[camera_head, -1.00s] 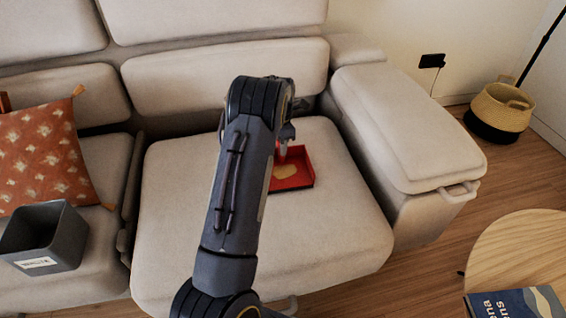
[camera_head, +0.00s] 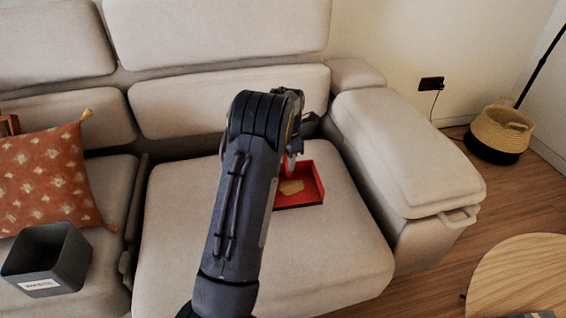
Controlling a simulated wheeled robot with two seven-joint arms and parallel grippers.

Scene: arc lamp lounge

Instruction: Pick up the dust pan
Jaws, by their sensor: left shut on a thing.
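The red dust pan (camera_head: 311,185) is over the right seat cushion of the sofa, with a tan patch (camera_head: 290,187) on its floor. My left gripper (camera_head: 291,160) is at the back of the pan, shut on its handle; my arm hides much of the grip and the pan's left side. I cannot tell clearly whether the pan is resting on the cushion or just above it. My right gripper is not in view.
A dark grey waste bin (camera_head: 45,268) stands on the left seat cushion, beside an orange patterned pillow (camera_head: 42,178). The sofa's armrest (camera_head: 405,150) is to the right. A round wooden table (camera_head: 525,280) and a basket (camera_head: 502,128) are farther right.

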